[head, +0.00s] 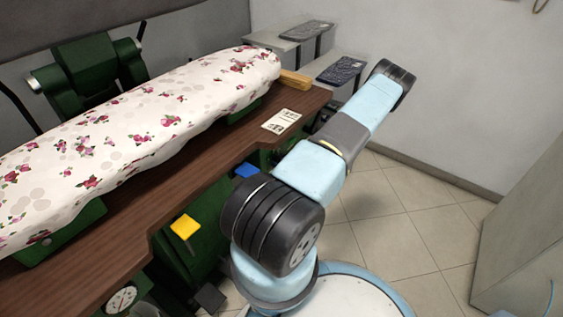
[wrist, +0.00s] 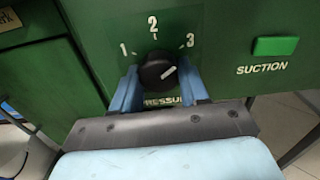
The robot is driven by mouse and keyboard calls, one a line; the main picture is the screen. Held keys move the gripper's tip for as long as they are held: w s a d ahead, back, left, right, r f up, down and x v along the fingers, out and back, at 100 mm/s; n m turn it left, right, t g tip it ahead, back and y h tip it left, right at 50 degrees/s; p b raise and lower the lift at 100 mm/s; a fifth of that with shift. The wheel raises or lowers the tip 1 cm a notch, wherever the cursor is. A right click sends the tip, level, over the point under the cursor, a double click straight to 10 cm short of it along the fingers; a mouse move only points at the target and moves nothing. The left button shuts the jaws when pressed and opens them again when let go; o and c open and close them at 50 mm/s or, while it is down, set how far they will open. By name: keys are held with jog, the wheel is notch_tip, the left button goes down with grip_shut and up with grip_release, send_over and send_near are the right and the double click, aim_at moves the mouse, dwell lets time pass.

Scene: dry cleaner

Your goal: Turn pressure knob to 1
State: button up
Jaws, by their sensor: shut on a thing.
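The black pressure knob (wrist: 157,70) sits on a green panel in the wrist view, with the numbers 1, 2 and 3 printed in an arc above it. Its white mark slants up to the right, on the side of the 3. The word PRESSURE below it is partly covered. My gripper (wrist: 158,88) has its two blue fingers on either side of the knob, shut on it. In the head view the knob and my gripper are not visible; my arm reaches toward the far end of the machine.
A green SUCTION button (wrist: 275,46) is right of the knob. In the head view, a floral ironing board (head: 150,130) lies over a brown table (head: 130,205) with a paper card (head: 281,121). Yellow (head: 185,227) and blue tabs are below. Tiled floor at right is clear.

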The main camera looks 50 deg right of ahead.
jog(key=n, duration=0.6)
jog(key=shift+d+r, duration=0.1)
jog(key=shift+d, duration=0.05)
jog(key=n, duration=0.5)
jog(key=shift+n, duration=0.3)
jog(key=n, duration=1)
jog(key=shift+s+a, duration=0.1)
jog(key=shift+a, duration=0.1)
jog(key=shift+n, duration=0.9)
jog(key=shift+d, duration=0.1)
jog(key=o, duration=1.1)
jog(key=shift+c, duration=0.2)
